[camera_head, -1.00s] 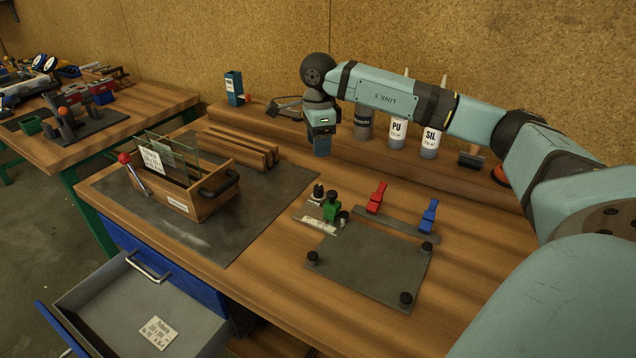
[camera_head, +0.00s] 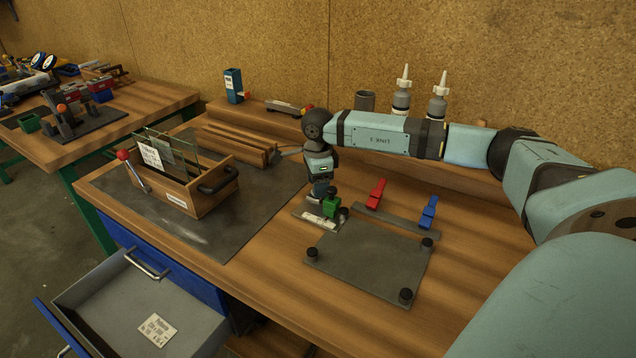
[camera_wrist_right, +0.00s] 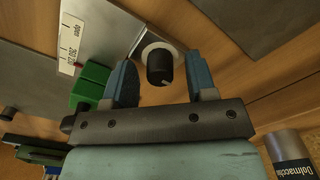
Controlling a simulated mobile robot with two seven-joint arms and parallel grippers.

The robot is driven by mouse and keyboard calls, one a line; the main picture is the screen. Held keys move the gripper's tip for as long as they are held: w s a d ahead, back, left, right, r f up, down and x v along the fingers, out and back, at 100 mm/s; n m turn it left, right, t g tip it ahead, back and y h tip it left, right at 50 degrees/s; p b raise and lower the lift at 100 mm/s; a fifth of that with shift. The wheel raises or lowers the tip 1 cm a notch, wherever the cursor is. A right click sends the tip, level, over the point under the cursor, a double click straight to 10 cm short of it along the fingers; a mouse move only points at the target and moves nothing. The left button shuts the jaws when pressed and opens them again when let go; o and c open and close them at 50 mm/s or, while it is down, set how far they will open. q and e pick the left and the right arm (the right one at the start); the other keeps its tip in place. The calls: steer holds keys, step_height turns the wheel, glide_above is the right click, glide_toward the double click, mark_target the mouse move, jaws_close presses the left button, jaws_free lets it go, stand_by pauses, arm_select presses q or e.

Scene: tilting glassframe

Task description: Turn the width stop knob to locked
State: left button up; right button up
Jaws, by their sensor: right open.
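The width stop knob (camera_wrist_right: 160,66) is a black round knob with a pale line on its top, on a pale round base. In the right wrist view it stands between the two blue fingers of my open right gripper (camera_wrist_right: 162,84), with a gap on each side. In the head view my right gripper (camera_head: 320,188) points down over the stop and hides the knob. Beside the knob are a green block (camera_wrist_right: 89,86) and a white scale label (camera_wrist_right: 72,42) with partly readable lettering. The green block also shows in the head view (camera_head: 331,207). My left gripper is not in view.
A dark plate (camera_head: 366,264) with black corner posts lies in front. A red clamp (camera_head: 376,193) and a blue clamp (camera_head: 428,212) stand right of the stop. A wooden box (camera_head: 190,196) with glass panes is at left. Bottles (camera_head: 402,95) stand behind my arm.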

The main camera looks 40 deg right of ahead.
steer(key=c, duration=0.9)
steer(key=shift+c, duration=0.2)
